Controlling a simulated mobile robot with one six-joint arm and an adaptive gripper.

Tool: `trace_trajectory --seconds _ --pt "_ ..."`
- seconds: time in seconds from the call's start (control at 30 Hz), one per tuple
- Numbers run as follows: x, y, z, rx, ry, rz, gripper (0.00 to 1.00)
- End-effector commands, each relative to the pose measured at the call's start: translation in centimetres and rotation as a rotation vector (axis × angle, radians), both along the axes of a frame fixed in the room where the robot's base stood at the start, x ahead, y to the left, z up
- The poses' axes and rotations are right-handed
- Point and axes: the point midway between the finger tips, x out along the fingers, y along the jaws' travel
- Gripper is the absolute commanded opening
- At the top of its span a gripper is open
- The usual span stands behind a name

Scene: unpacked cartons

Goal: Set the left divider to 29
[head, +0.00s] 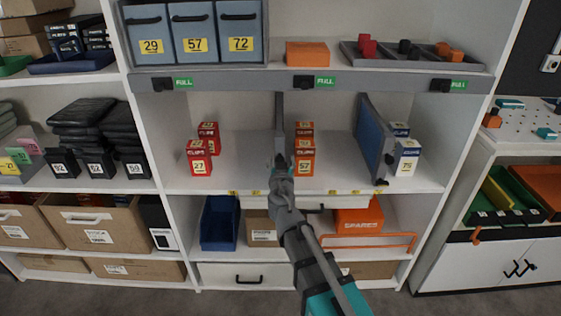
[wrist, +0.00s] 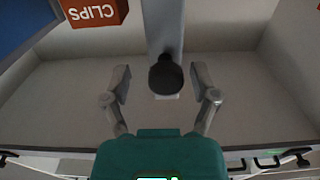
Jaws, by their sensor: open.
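The left divider (head: 279,122) is a thin grey upright panel on the middle shelf, between red boxes and orange boxes. In the wrist view it is a grey panel (wrist: 165,28) with a dark round knob (wrist: 166,76) at its front end. My gripper (head: 281,168) is at the divider's front end and hides part of it. In the wrist view my gripper (wrist: 162,88) is open, one finger on each side of the knob, with visible gaps. The number 29 shows on a yellow label of a blue-grey bin (head: 151,47) on the upper shelf.
Red boxes (head: 199,163) marked 27 stand left of the divider. Orange boxes (head: 304,162) marked 57 stand close on its right. A slanted blue divider (head: 371,135) and white-blue boxes (head: 406,160) are farther right. Small yellow labels (head: 256,192) line the shelf's front edge.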

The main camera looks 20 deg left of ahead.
Motion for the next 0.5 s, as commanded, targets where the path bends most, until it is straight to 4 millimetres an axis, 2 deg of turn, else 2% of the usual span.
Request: trace_trajectory --seconds 0.17,0.5 --pt "-1.2 -0.5 0.0 0.0 0.0 0.001 0.77" --pt "-5.1 -2.2 0.0 0.0 0.0 0.0 0.77"
